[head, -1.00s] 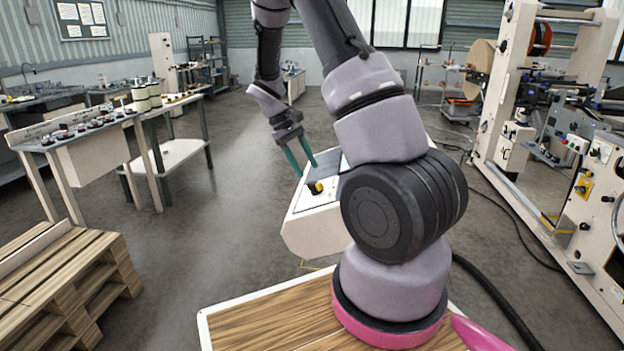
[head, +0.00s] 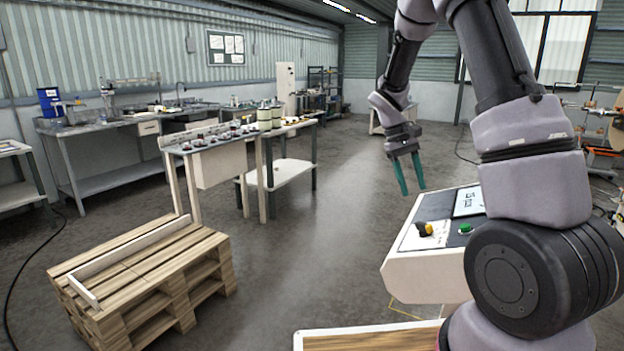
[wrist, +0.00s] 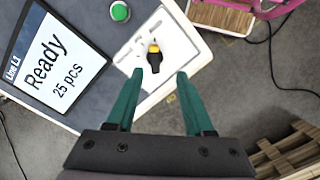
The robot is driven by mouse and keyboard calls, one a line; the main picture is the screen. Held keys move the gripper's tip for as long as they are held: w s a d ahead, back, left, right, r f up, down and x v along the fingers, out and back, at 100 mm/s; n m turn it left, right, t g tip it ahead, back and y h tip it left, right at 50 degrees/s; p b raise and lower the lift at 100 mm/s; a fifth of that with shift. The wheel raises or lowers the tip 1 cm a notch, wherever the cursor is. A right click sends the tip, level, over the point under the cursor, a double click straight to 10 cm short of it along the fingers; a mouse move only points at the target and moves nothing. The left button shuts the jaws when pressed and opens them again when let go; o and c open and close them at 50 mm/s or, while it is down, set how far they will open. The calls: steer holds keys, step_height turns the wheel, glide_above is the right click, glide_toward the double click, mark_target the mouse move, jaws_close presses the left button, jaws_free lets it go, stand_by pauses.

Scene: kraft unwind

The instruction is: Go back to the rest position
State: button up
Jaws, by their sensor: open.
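My gripper (head: 410,188) has two green fingers, spread apart with nothing between them. In the head view it hangs in the air at the upper left of a white control console (head: 425,282), clear of it. The console carries a yellow and black knob (head: 424,229), a green button (head: 465,228) and a screen (head: 470,201). In the wrist view the fingers (wrist: 153,80) point toward the console, with the knob (wrist: 154,55) showing between and beyond the tips. The screen (wrist: 55,65) reads "Ready" and "25 pcs"; the green button (wrist: 120,11) shows beside it.
A wooden pallet (head: 150,265) stands at the lower left. Behind it is a bench (head: 215,150) with several small dark parts, and a long grey workbench (head: 110,130) lines the wall. The floor (head: 310,230) between pallet and console is clear.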

steer(key=s+a+r+m+t+y, duration=0.2)
steer(key=s+a+r+t, duration=0.2)
steer(key=s+r, duration=0.6)
steer(key=s+a+r+m+t+y, duration=0.3)
steer(key=s+r+t, duration=0.3)
steer(key=s+r, duration=0.5)
steer(key=shift+a+r+m, duration=0.3)
steer(key=shift+a, duration=0.05)
